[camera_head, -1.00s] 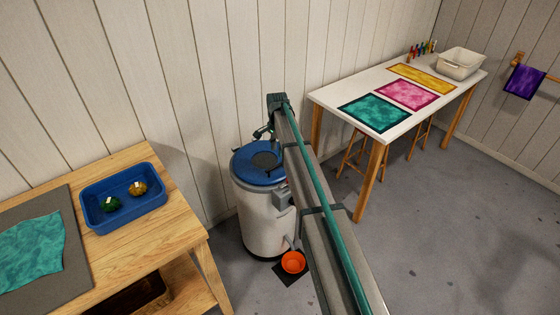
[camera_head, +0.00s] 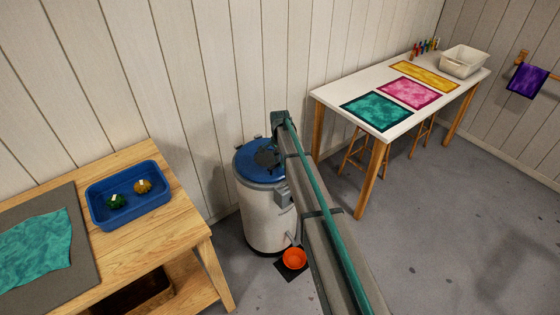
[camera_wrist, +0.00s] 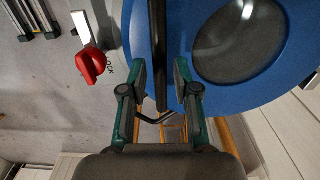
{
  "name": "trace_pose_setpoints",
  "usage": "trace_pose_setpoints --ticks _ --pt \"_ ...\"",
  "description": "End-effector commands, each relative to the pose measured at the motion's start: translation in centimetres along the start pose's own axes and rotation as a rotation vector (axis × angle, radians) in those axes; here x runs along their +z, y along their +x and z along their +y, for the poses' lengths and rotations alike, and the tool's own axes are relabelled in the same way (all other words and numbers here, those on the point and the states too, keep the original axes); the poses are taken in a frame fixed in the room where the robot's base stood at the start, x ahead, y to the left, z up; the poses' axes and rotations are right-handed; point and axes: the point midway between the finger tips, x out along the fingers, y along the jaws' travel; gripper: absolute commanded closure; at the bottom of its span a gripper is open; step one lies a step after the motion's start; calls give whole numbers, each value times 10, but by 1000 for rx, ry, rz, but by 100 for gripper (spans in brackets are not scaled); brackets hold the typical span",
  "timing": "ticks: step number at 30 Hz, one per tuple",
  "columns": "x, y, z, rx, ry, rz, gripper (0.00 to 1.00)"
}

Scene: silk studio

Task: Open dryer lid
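The dryer (camera_head: 265,215) is a pale drum standing on the floor, with a blue lid (camera_head: 246,160) that lies shut on top. The lid also fills the upper right of the wrist view (camera_wrist: 295,75), with a dark round window in it. My gripper (camera_wrist: 161,75) is over the lid with its fingers apart. A dark bar (camera_wrist: 159,45), seemingly the lid's handle, lies between the fingers, with gaps visible on both sides. Whether it is at fingertip depth I cannot tell. In the head view my arm hides the lid's right side and most of the gripper.
A red part (camera_wrist: 90,63) shows left of the lid in the wrist view. A wooden table with a blue tray (camera_head: 128,215) stands left; a white table (camera_head: 330,93) stands right. The floor at right is clear.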

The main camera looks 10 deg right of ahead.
Motion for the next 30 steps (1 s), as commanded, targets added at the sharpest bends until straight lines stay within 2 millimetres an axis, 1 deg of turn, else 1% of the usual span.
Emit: trace_pose_setpoints --ticks 1,4,14,20,23,26,30 --pt "0 0 0 0 0 0 83" --pt "0 0 0 0 0 0 100" --pt "0 0 0 0 0 0 100" --pt "0 -6 -2 -1 0 0 100" --pt "0 -14 -5 -2 0 1 100" --pt "0 -27 -10 -3 0 1 100" --pt "0 -51 -21 -5 0 1 100"
